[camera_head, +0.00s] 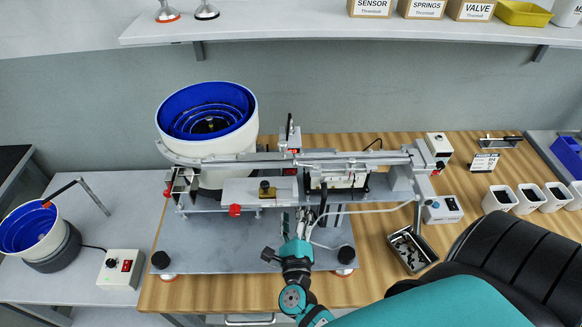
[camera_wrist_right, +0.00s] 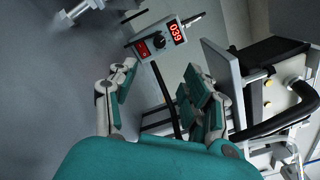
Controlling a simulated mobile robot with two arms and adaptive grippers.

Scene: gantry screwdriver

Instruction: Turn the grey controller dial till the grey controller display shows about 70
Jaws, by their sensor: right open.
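The grey controller (camera_wrist_right: 158,40) shows in the right wrist view, at the top centre, tilted in the picture. Its red display (camera_wrist_right: 175,32) reads 039. The black dial (camera_wrist_right: 160,41) sits between the display and a red switch (camera_wrist_right: 143,48). My right gripper (camera_wrist_right: 161,82) is open and empty, its two fingers apart below the controller, not touching the dial. In the head view my right gripper (camera_head: 294,222) is over the front of the grey machine plate. A small upright box with a red light (camera_head: 292,142) stands beyond it; I cannot tell surely whether it is this controller. My left gripper is not in view.
The gantry rail (camera_head: 330,160) crosses behind my right gripper. A large blue-lined bowl (camera_head: 207,115) stands behind left. Another switch box (camera_head: 122,267) is at the lower left. A parts tray (camera_head: 411,250) and a white box (camera_head: 442,209) lie to the right.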

